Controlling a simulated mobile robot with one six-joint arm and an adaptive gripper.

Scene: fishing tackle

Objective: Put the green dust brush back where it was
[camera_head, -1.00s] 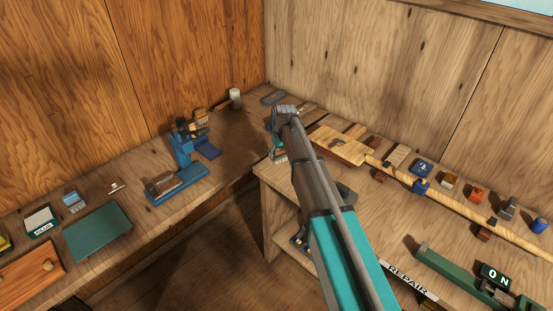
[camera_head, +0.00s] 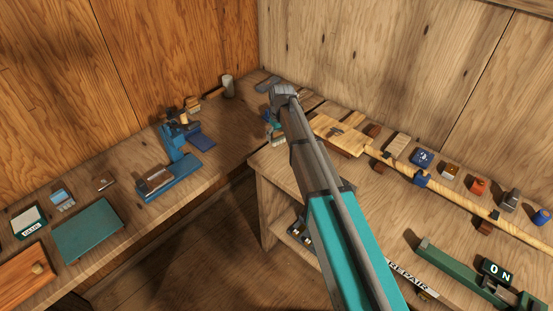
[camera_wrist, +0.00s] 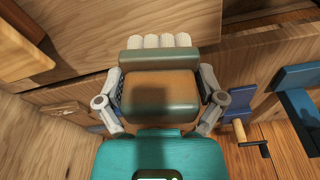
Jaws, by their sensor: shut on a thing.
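The green dust brush (camera_wrist: 160,95) is held between the two fingers of my gripper (camera_wrist: 161,92) in the wrist view. It has a rounded brown and green body with a green strip and pale bristles at its far end. In the head view, my gripper (camera_head: 275,122) is at the inner corner where the two benches meet. A small part of the brush (camera_head: 278,140) shows below it, with pale bristles pointing down. My arm hides most of the gripper there. I cannot tell whether the bristles touch a surface.
The right bench holds a long wooden rod (camera_head: 440,185), a wooden board (camera_head: 338,134), small boxes and a green device (camera_head: 470,270). Wood walls stand behind both.

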